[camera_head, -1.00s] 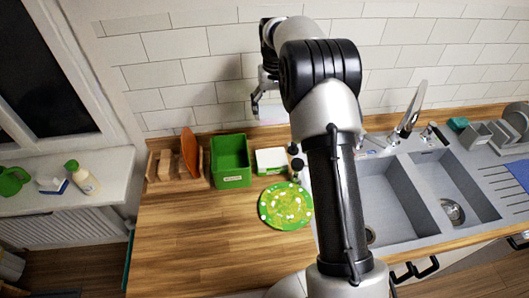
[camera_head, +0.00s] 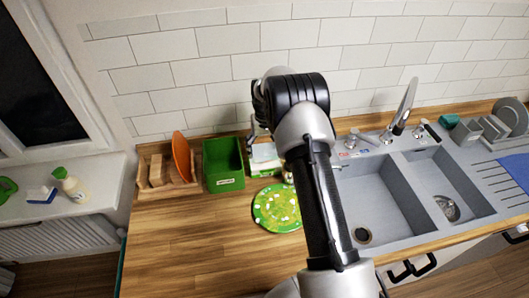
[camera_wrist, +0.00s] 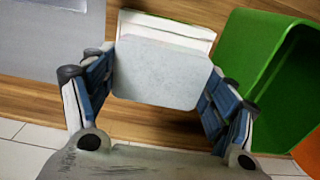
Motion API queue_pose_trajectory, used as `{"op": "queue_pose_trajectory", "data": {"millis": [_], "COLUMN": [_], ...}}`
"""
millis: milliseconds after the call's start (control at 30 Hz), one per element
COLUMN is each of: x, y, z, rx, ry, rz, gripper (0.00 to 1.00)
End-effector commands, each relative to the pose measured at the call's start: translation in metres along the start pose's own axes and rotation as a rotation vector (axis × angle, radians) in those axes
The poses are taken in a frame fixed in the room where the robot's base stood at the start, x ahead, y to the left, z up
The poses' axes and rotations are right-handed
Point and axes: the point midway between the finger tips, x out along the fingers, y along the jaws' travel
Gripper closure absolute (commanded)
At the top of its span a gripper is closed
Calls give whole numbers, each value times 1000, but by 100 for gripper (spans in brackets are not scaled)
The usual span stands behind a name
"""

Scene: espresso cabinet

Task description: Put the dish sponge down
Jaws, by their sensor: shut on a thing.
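My gripper (camera_wrist: 162,76) is shut on the dish sponge (camera_wrist: 158,74), a flat block with a pale grey face and rounded corners, in the wrist view. The sponge sits between the two fingers, in front of a white box (camera_wrist: 172,24) that it partly covers. In the head view my gripper (camera_head: 253,132) is low by the wall, partly hidden behind my arm, over the white box (camera_head: 264,168) on the counter. Whether the sponge touches the box is unclear.
A green bin (camera_head: 223,165) stands just left of the box, with a wooden rack and orange plate (camera_head: 182,156) beyond. A green patterned plate (camera_head: 277,208) lies in front. The sink (camera_head: 379,200) is to the right. The wooden counter (camera_head: 190,240) at front left is clear.

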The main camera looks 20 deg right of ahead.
Motion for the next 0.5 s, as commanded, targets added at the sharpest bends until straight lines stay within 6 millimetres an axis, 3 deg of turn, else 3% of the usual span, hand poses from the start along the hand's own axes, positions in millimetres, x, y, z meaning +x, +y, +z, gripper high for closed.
{"op": "queue_pose_trajectory", "data": {"millis": [100, 500], "x": [18, 24], "y": [0, 0], "z": [0, 0], "rx": [0, 0], "ry": [-1, 0], "rz": [0, 0], "gripper": [48, 48]}}
